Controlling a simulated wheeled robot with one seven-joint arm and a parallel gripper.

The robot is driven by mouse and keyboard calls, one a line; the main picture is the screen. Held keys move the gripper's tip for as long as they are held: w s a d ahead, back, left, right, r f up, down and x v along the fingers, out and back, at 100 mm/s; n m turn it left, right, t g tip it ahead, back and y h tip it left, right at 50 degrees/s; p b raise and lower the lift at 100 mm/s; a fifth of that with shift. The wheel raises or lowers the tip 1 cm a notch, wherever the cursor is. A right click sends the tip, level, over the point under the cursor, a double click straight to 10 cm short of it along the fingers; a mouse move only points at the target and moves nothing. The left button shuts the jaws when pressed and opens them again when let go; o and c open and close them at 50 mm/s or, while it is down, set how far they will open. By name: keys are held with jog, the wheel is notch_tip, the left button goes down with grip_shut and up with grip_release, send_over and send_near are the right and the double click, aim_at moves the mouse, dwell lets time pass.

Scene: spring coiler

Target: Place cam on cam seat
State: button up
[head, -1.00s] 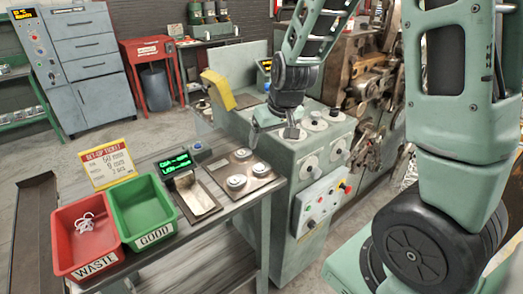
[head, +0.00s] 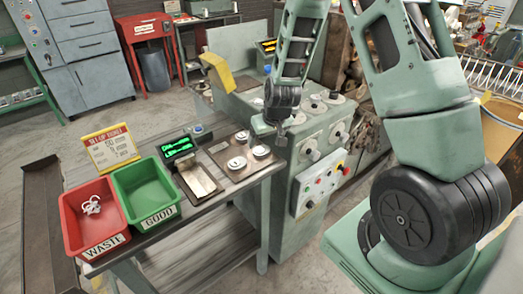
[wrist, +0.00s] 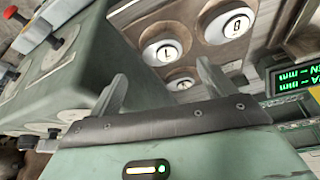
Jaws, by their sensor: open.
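Three round white-topped metal discs, which look like the cams, sit on a brown board on the bench. In the wrist view one is marked like an L (wrist: 165,52), one has a mark like 8 or S (wrist: 236,24), and a third (wrist: 181,83) is partly hidden by my gripper. In the head view they appear as a front disc (head: 237,163), a right disc (head: 261,152) and a back disc (head: 242,137). My gripper (head: 268,134) is open and empty between board and machine; its spread fingers show in the wrist view (wrist: 160,75). I cannot tell which part is the cam seat.
The green machine (head: 288,175), with white dials and a button panel (head: 320,184), stands right of the bench. A red WASTE bin (head: 93,222) holds white coils; the green GOOD bin (head: 146,192) is empty. A ticket (head: 110,147) and a green display (head: 178,146) stand behind.

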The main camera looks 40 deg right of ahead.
aim_at(261, 148)
jog(key=shift+p+x, duration=1.05)
jog(key=shift+x, duration=1.65)
jog(key=shift+a, duration=0.25)
jog(key=c, duration=1.3)
